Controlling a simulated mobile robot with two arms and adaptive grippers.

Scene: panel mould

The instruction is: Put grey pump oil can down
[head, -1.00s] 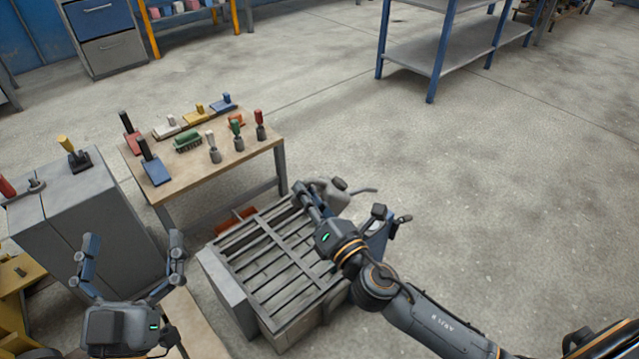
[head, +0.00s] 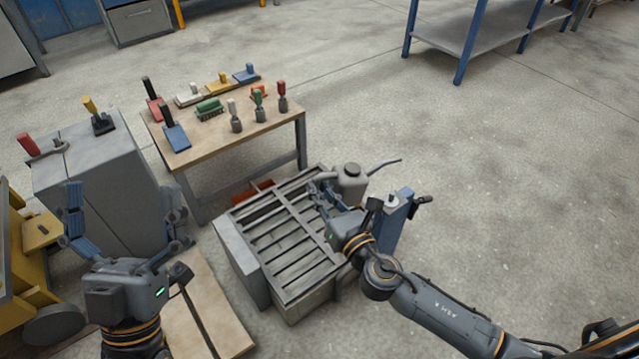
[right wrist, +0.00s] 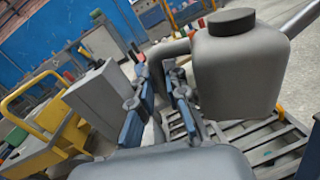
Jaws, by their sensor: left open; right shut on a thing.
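The grey pump oil can (head: 350,182) has a dark cap and a thin spout pointing right. It stands about upright at the far right corner of the slatted metal grate (head: 240,238). My right gripper (head: 322,190) is shut on the can's handle, on its left side. In the right wrist view the can (right wrist: 240,70) fills the upper right, with the fingers (right wrist: 160,95) on the handle and slats below. I cannot tell whether its base touches the grate. My left gripper (head: 125,222) is open and empty at the lower left.
A wooden table (head: 215,140) with several trowels, brushes and coloured tools stands behind the grate. A grey cabinet (head: 95,170) with two tools is on the left, beside a yellow cart (head: 35,235). A blue box-like thing (head: 395,222) is right of the grate. Open floor lies right.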

